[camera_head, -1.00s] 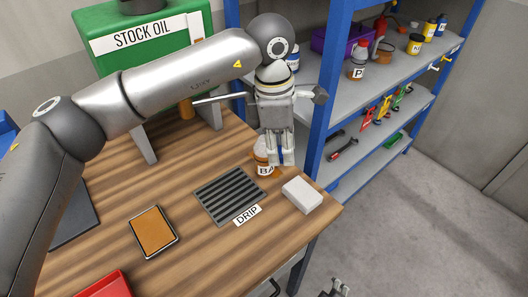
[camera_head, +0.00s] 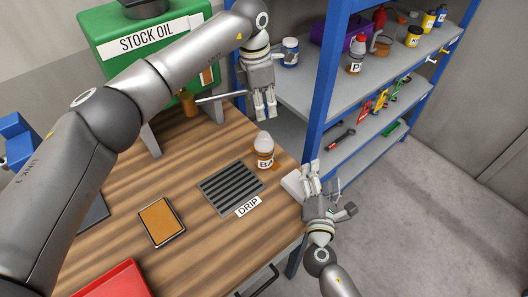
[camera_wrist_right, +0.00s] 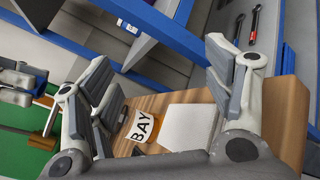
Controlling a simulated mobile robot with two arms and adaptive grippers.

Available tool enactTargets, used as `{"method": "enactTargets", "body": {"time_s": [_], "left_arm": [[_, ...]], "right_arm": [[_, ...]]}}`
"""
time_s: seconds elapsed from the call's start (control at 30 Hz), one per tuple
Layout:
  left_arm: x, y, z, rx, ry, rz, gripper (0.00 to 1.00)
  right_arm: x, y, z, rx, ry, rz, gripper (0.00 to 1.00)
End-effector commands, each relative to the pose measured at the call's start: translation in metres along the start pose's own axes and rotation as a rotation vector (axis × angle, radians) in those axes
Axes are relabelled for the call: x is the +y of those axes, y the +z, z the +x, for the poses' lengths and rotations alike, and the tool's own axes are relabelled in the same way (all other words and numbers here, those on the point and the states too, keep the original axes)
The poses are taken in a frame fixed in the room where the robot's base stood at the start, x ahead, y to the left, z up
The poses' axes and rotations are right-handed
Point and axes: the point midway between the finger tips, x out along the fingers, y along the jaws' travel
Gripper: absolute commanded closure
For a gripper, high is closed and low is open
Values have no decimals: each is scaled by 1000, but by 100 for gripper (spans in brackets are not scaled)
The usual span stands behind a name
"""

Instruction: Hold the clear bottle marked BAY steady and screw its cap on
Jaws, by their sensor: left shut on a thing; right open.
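The bottle marked BAY (camera_head: 264,158) stands upright on the wooden table beside the drip grate, amber below with a pale, domed top. It also shows between the fingers in the right wrist view (camera_wrist_right: 141,127), but nothing grips it. My left gripper (camera_head: 265,114) is above and behind the bottle, apart from it. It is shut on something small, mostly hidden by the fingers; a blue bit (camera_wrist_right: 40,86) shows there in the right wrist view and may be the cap. My right gripper (camera_head: 311,168) is open and empty at the table's right edge, beside the white block.
The white block (camera_head: 291,186) lies close to the right gripper. The drip grate (camera_head: 230,187), an orange-topped tray (camera_head: 160,221) and a red tray (camera_head: 115,283) are on the table. The green stock oil tank (camera_head: 150,42) stands behind. A blue-framed shelf (camera_head: 322,95) rises at the right.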

Motion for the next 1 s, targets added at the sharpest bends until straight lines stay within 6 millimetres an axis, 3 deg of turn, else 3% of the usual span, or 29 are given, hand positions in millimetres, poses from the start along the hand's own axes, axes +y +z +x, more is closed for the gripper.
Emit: {"method": "enactTargets", "body": {"time_s": [0.23,0.5,0.7,1.0], "left_arm": [[1,0,0,0,1,-10,80],[2,0,0,0,2,-17,80],[3,0,0,0,2,-18,80],[2,0,0,0,2,-18,80]], "right_arm": [[42,-49,2,75,226,-410,26],[62,-94,-5,130,393,-727,26],[66,-104,-7,141,431,-800,26],[66,-104,-7,141,431,-800,26]]}}
